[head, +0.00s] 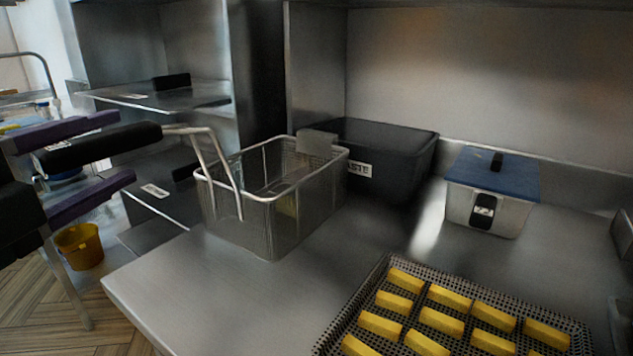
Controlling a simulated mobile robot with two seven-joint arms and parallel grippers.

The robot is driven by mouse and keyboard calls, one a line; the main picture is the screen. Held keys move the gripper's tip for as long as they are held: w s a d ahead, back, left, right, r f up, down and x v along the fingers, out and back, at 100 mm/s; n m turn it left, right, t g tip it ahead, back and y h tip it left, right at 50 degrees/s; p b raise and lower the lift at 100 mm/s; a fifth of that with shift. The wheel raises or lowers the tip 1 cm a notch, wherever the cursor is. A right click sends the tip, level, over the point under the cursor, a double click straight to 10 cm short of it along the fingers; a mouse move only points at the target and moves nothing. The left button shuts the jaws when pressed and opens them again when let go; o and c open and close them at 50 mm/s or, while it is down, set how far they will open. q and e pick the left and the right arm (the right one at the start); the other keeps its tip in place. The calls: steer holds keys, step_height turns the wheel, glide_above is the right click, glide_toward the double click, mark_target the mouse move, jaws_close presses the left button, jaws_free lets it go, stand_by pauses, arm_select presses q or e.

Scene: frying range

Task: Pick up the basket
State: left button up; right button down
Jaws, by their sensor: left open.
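The wire basket (275,222) stands upright on the steel counter, left of centre. Its metal handle frame rises at the left and ends in a black grip (105,147) that sticks out to the left beyond the counter edge. My left gripper (122,147) comes in from the left with two purple fingers, open. One finger shows above the black grip and one below it, with gaps in the picture; I cannot tell whether either touches it. A faint yellowish patch shows through the basket's mesh. My right gripper is not in view.
A black bin (393,160) with a partly hidden label stands right behind the basket. A blue-lidded container (492,187) is at the right. A perforated tray (378,274) of yellow sticks lies at the front right. Steel shelves (160,98) stand behind my left gripper; a yellow bucket (80,247) is on the floor.

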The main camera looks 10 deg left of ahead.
mark_target(138, 139)
arm_select(q)
steer(key=w+p, duration=0.1)
steer(key=w, duration=0.4)
steer(key=shift+w, duration=0.4)
steer(key=shift+c, duration=0.2)
steer(key=shift+f, duration=0.1)
jaws_close()
stand_by(0.9)
